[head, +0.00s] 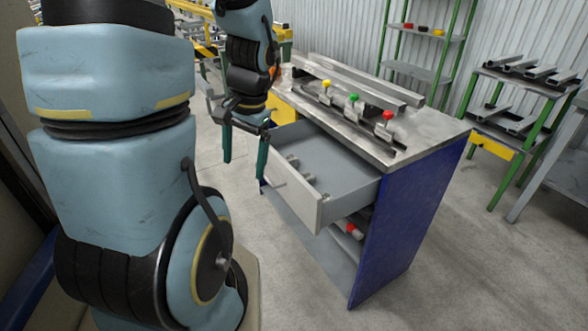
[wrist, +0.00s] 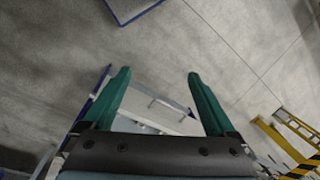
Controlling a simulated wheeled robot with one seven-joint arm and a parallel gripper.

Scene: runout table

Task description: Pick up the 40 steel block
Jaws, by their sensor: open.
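My gripper (head: 244,168) is open and empty, with its green fingers pointing down beside the workbench's open drawer (head: 340,172). In the wrist view my gripper (wrist: 158,74) shows two spread fingers with nothing between them. Several small grey metal blocks (head: 310,180) lie in the drawer near its front panel. No marking is readable, so I cannot tell which is the 40 steel block. The gripper is left of the blocks in the head view and apart from them. The drawer's handle (wrist: 165,104) shows between the fingers in the wrist view, low in the picture.
The blue-sided bench (head: 408,215) carries metal rails and yellow, green and red knobs (head: 354,98). A lower shelf under the drawer holds a red-ended item (head: 352,230). Green-framed racks (head: 500,130) stand at the right. Concrete floor in front of the bench is clear.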

